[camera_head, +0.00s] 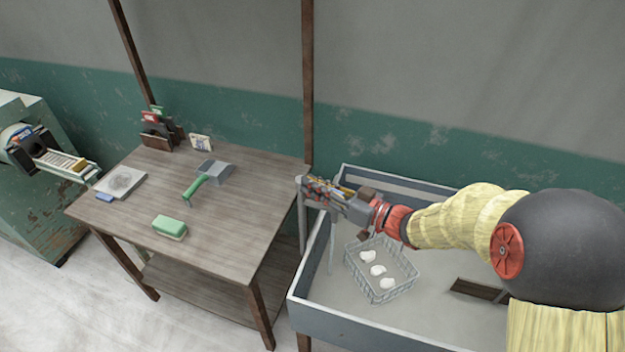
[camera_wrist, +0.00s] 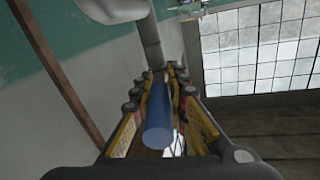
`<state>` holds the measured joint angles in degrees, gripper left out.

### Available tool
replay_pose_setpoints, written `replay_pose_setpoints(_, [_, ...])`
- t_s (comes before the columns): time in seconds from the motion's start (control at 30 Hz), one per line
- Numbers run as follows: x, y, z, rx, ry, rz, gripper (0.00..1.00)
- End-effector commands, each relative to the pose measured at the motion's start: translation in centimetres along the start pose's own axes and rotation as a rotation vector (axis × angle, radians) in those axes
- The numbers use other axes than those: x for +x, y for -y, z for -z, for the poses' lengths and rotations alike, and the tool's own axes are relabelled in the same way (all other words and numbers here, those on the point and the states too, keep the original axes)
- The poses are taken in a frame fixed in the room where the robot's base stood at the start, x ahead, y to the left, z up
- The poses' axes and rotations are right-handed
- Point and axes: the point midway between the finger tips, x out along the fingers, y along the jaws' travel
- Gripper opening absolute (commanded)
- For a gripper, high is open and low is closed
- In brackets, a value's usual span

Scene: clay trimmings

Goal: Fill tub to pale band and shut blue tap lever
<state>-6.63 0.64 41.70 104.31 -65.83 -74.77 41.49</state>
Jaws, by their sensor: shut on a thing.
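The tub (camera_head: 345,326) is a grey-blue trough at the right of the head view, with a pale grey inside. I cannot tell its water level. The grey tap pipe (camera_head: 302,215) stands at its left back corner and also shows in the wrist view (camera_wrist: 152,42). My gripper (camera_head: 318,190) is at the tap, above the tub's left end. In the wrist view, my gripper (camera_wrist: 160,85) is shut on the blue tap lever (camera_wrist: 158,128), which lies lengthwise between the fingers. In the head view my gripper hides the lever. A thin pale upright shape (camera_head: 332,243) shows below my gripper.
A wire basket (camera_head: 382,292) with white lumps sits in the tub, with a dark slotted piece (camera_head: 478,290) to its right. A wooden table (camera_head: 235,245) left of the tub holds a green-handled tool (camera_head: 195,188) and a green block (camera_head: 169,226). A wooden post (camera_head: 308,90) rises behind.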

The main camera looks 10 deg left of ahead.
Motion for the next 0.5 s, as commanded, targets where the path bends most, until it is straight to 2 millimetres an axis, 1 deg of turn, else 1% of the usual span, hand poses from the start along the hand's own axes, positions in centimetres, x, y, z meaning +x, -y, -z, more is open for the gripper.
replay_pose_setpoints(0.03, [0.09,-0.30,0.70,-0.003,0.001,0.030,0.00])
replay_pose_setpoints(0.3, [0.24,-0.72,0.78,-0.006,0.028,0.173,0.00])
replay_pose_setpoints(0.5, [0.28,-0.85,0.73,-0.006,0.038,0.227,0.00])
